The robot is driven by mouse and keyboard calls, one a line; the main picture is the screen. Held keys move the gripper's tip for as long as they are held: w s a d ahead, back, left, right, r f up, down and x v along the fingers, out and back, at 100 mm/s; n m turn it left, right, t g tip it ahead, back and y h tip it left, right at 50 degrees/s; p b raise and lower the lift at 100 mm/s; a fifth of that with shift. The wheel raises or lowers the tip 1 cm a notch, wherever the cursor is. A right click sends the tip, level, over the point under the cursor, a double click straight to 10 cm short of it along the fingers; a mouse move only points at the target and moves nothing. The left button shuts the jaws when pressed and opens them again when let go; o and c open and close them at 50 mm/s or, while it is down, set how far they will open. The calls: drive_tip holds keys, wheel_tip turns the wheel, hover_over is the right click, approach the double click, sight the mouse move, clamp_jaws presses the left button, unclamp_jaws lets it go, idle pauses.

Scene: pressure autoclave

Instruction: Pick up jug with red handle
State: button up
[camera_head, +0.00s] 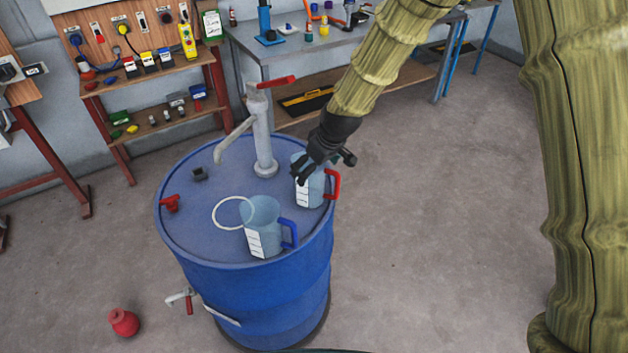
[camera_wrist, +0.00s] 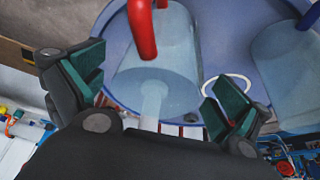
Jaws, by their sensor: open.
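The jug with the red handle (camera_head: 314,190) is a clear, bluish jug standing on the blue drum's top, at its right side. Its red handle (camera_head: 333,184) points right in the head view. My gripper (camera_head: 318,165) is at this jug, covering part of its upper side. In the wrist view the jug (camera_wrist: 158,75) lies between and ahead of my open fingers (camera_wrist: 155,90), with the red handle (camera_wrist: 142,28) at the top. The green-padded fingers are apart, one on each side. I cannot tell whether either finger touches the jug.
A similar jug with a blue handle (camera_head: 264,228) stands nearby on the drum (camera_head: 200,225), beside a white ring (camera_head: 215,212). A hand pump (camera_head: 264,135) with a red lever rises behind. A red valve (camera_head: 171,203) is at the left. A workbench (camera_head: 345,45) stands behind.

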drive_tip(key=shift+x, duration=1.05)
drive_tip(key=shift+c, duration=0.4)
drive_tip(key=c, duration=1.2)
drive_tip(key=shift+c, duration=0.2)
